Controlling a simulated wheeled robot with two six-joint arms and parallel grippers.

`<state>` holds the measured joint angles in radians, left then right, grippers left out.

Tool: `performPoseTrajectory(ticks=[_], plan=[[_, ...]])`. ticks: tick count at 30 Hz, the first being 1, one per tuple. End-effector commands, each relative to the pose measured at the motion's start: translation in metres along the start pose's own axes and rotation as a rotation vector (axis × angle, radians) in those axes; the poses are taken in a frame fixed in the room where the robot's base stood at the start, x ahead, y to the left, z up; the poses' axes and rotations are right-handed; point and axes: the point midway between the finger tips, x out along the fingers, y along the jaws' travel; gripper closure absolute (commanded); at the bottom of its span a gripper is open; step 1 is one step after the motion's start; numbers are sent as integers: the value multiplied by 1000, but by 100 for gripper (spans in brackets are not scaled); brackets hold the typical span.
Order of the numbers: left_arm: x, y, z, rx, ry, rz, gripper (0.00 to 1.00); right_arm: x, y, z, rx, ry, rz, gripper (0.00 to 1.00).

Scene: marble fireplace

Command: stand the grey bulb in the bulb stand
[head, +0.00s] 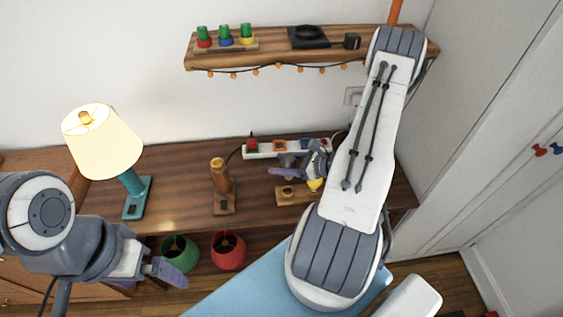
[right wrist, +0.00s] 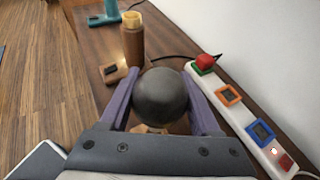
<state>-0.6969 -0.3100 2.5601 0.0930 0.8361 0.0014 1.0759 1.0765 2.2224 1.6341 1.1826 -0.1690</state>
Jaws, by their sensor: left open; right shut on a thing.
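The grey bulb (right wrist: 160,95), a dark round globe, is between the purple fingers of my right gripper (right wrist: 163,98) in the right wrist view. The gripper is shut on it. In the head view my right gripper (head: 290,170) is over the desk, just above and behind the wooden bulb stand (head: 286,194). The stand is a small block with a round hole in its left part and a yellow bulb (head: 315,184) at its right part. In the right wrist view the bulb and gripper hide most of the stand. My left gripper (head: 172,273) is open and empty, low at the left.
A power strip (head: 262,150) with a red plug lies behind the gripper. A brown lamp base without a shade (head: 222,183) stands left of the stand. A lit teal lamp (head: 134,190) is farther left. Green and red shades (head: 228,250) sit below the desk's front edge.

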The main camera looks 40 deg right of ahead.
Motion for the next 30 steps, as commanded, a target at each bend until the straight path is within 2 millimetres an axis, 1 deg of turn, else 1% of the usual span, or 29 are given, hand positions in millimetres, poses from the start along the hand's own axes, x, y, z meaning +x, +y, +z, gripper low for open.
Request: performPoseTrajectory(ticks=[3,8,21,25,30], plan=[[4,0,0,0,0,0,0,1,0,-2,0,0,1,90],[13,-1,1,1,0,0,0,5,0,-11,0,0,1,90],[49,-4,2,2,0,0,0,20,0,-49,0,0,1,90],[53,-4,3,2,0,0,0,22,0,-53,0,0,1,90],[53,-4,3,2,0,0,0,22,0,-54,0,0,1,90]])
